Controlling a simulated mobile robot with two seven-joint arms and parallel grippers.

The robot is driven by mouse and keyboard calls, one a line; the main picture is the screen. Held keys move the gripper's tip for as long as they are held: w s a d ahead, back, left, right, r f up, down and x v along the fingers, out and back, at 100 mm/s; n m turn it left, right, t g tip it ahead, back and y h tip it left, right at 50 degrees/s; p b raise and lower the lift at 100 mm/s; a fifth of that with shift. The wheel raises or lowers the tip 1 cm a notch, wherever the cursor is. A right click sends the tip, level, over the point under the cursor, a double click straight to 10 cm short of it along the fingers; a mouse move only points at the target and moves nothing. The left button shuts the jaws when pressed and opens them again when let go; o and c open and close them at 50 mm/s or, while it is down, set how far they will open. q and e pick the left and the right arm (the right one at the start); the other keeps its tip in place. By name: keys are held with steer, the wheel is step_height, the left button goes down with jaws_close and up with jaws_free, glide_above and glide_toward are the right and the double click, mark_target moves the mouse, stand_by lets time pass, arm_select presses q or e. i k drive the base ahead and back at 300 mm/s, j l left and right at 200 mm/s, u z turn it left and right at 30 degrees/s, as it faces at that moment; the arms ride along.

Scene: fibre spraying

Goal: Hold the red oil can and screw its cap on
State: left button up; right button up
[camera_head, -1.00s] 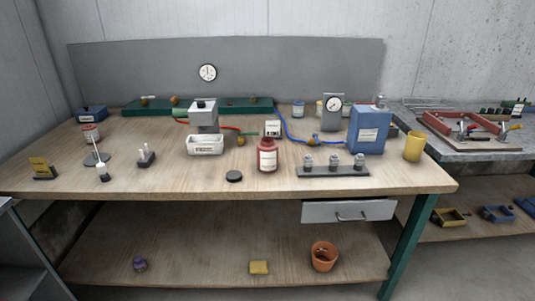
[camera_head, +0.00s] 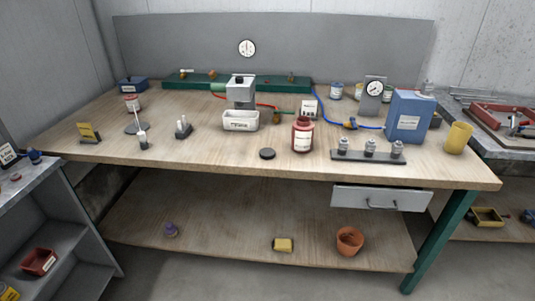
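The red oil can (camera_head: 302,135) stands upright on the workbench, right of the middle, with a white label on its front. A flat black disc that looks like its cap (camera_head: 267,153) lies on the bench top to the left of the can and nearer the front edge. The two are apart. Neither of my grippers shows in the head view.
The wooden workbench (camera_head: 210,155) carries a white tray (camera_head: 240,121) under a grey device, a black rack (camera_head: 369,156) with several metal pieces, a blue box (camera_head: 409,116) and a yellow cup (camera_head: 458,138). The bench front near the cap is clear. A grey shelf unit (camera_head: 70,245) stands at left.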

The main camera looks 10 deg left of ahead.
mark_target(303, 128)
steer(key=i+j+z, duration=0.1)
steer(key=z, duration=0.7)
steer(key=j+z, duration=0.65)
steer(key=j, duration=0.2)
steer(key=j+z, duration=0.25)
steer(key=j, duration=0.65)
steer(key=k+j, duration=0.1)
steer(key=j, duration=1.1)
